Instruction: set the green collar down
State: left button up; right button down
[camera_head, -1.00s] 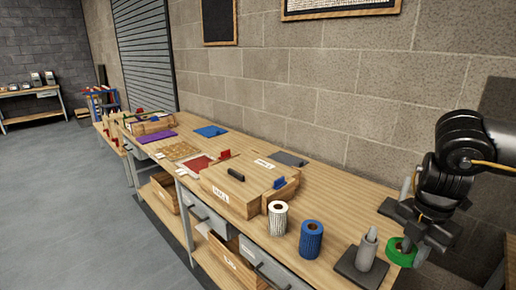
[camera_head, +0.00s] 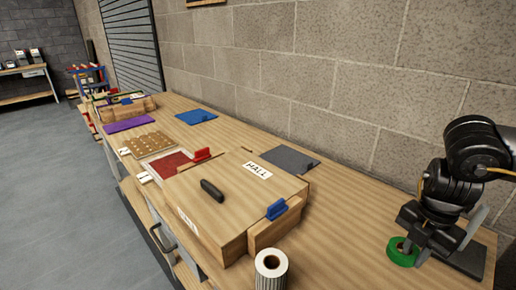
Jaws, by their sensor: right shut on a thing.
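The green collar (camera_head: 400,256) is a short green ring with a pale brown centre, at the lower right of the head view. My right gripper (camera_head: 413,240) is shut on it, with its dark fingers at the collar's right side. The collar shows in front of the bare wooden bench top (camera_head: 345,235); I cannot tell whether it touches the wood. My left gripper is not in view.
A dark plate (camera_head: 472,262) lies behind my right gripper, partly hidden. A wooden box labelled HALL (camera_head: 225,190), with a black handle, stands left of centre. A white ribbed cylinder (camera_head: 271,272) stands at the bottom edge. Bare wood lies between box and collar.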

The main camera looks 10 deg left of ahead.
aim_at(414, 257)
jog(key=shift+s+f, duration=0.15)
jog(key=shift+f, duration=0.55)
jog(key=shift+w+f, duration=0.15)
jog(key=shift+w, duration=0.05)
jog(key=shift+s+f, duration=0.2)
jog(key=shift+f, duration=0.5)
notch_tip(414, 257, down, 4)
jog(key=shift+r, duration=0.1)
jog(key=shift+w+f, duration=0.1)
jog(key=shift+f, duration=0.45)
jog(key=shift+s+f, duration=0.25)
jog(key=shift+f, duration=1)
jog(key=shift+w+f, duration=0.2)
jog(key=shift+f, duration=0.3)
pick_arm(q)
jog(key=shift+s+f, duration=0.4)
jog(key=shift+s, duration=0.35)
pick_arm(e)
jog(key=shift+s, duration=0.1)
